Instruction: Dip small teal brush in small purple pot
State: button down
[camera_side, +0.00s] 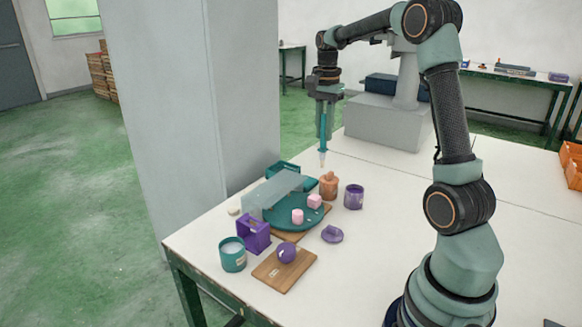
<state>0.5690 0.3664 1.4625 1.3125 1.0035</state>
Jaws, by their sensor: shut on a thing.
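My gripper (325,97) is shut on the small teal brush (323,134) and holds it upright, tip down, above the table. The brush tip is pale and hangs just above and slightly left of an orange pot (328,187). The small purple pot (354,197) stands on the table to the right of the orange pot, below and to the right of the brush tip. The brush looks clear of both pots. The inside of the purple pot is too small to make out.
A round teal tray (276,222) with pink cubes (315,201) sits left of the pots, beside a translucent panel (272,194). A purple open box (253,234), a teal cup (232,256), a purple ball (286,252) on a wooden board (270,272) and a purple piece (332,234) stand nearer.

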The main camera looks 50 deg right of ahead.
jog(key=s+d+f, duration=0.4)
jog(key=s+d, duration=0.3)
jog(key=d, duration=0.1)
notch_tip(320, 180, down, 7)
dwell(0.5)
jog(key=shift+d, duration=0.1)
dwell(0.6)
jog(key=shift+r, duration=1.65)
notch_tip(320, 180, up, 4)
jog(key=shift+r, duration=0.25)
